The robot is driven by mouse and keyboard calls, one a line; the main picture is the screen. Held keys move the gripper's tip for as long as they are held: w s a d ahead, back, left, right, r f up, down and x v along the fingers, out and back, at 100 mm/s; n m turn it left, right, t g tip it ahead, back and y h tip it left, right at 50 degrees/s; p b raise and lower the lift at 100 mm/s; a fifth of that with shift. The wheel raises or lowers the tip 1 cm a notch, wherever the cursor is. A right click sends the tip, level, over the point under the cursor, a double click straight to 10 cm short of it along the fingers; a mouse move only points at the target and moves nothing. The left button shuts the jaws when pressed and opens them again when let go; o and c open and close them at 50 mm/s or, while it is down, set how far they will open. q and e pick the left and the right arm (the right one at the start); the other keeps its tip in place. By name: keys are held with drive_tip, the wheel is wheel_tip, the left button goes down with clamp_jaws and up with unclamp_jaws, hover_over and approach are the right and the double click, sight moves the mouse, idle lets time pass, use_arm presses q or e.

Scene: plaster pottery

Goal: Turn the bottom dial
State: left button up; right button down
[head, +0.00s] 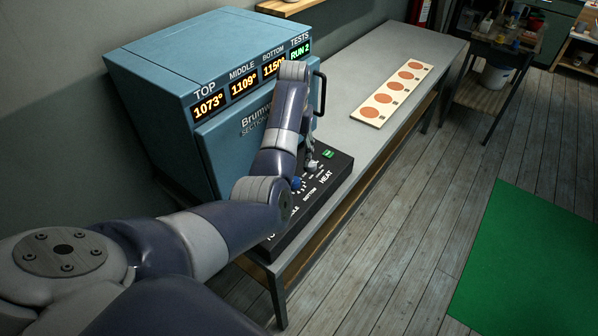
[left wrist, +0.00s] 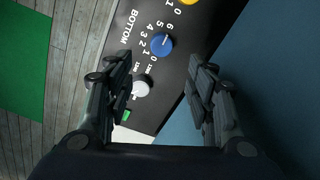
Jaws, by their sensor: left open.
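The kiln's black control panel (head: 331,170) carries a row of dials. The blue dial (left wrist: 161,44) beside the printed word BOTTOM shows in the left wrist view, and also in the head view (head: 296,182), partly behind my arm. Its white pointer line is visible. My left gripper (left wrist: 162,70) is open and empty over the panel. In the wrist view, the blue dial appears just beyond and between the fingertips, with no visible contact. In the head view my own arm hides much of the gripper.
A grey-white dial (left wrist: 141,86) and a green light (head: 328,154) sit beside the blue dial. A yellow dial (left wrist: 189,2) is on its other side. The blue kiln (head: 165,75) rises behind the panel. A board with orange discs (head: 394,94) lies on the grey bench (head: 350,75).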

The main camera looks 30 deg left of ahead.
use_arm(q)
drive_tip(key=p, duration=0.1)
hover_over(294, 180)
drive_tip(key=f, duration=0.5)
drive_tip(key=shift+s+f, duration=0.2)
drive_tip(key=shift+f, duration=0.2)
drive_tip(key=f, duration=0.2)
drive_tip(key=shift+w+f, duration=0.2)
drive_tip(key=shift+f, duration=0.8)
drive_tip(key=c, duration=1.1)
use_arm(e)
drive_tip(key=s, duration=0.1)
drive_tip(key=s+r, duration=0.1)
drive_tip(key=shift+s+r, duration=0.3)
drive_tip(key=shift+s, duration=0.1)
